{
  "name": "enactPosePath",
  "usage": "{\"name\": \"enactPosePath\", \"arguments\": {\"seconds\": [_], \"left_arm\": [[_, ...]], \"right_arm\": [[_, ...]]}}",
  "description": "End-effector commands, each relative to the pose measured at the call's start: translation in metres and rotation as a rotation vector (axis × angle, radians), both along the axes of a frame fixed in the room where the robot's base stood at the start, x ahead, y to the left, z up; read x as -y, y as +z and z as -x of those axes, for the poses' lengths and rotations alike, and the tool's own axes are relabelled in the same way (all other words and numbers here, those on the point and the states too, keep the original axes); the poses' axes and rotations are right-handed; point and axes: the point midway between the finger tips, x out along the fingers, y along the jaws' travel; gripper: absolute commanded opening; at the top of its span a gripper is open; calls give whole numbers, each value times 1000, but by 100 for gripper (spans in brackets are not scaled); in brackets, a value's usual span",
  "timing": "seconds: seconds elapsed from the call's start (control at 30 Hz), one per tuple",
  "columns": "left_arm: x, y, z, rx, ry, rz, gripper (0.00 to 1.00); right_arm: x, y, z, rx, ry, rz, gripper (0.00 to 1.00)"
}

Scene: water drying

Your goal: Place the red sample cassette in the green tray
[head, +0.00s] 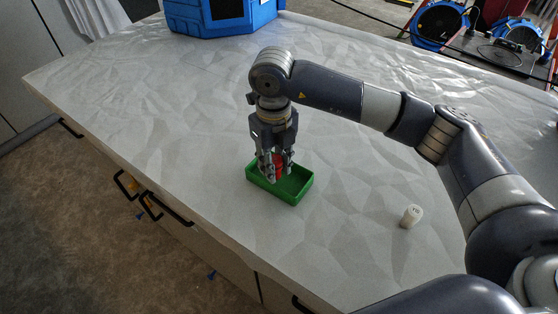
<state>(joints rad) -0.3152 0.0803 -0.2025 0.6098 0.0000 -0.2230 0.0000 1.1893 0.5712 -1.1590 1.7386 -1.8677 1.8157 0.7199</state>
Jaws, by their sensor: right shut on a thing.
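The green tray (294,196) is a shallow open box on the pale crinkled worktop, near the middle of the head view. My right gripper (275,172) points down over the left part of the tray. It is shut on the red sample cassette (279,161), which shows as a red patch between the fingers. The fingers hide much of the cassette. I cannot tell whether the cassette touches the tray floor. My left gripper is not in view.
A small white cylinder (411,216) stands on the worktop (170,110) right of the tray. A blue case (222,17) sits at the back edge. Blue round equipment (440,27) is beyond the worktop at the upper right. The worktop left of the tray is clear.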

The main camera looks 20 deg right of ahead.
Motion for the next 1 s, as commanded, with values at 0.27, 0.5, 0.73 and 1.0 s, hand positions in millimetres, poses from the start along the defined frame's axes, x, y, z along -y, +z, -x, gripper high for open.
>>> {"name": "enactPosePath", "arguments": {"seconds": [0.27,0.5,0.73,1.0], "left_arm": [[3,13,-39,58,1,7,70],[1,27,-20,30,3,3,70],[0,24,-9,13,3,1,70],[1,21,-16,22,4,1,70]], "right_arm": [[15,-5,-16,-2,2,0,6],[15,-33,-15,-3,2,1,6],[14,-38,-16,0,2,-1,6],[14,-41,-16,0,2,0,34]]}}
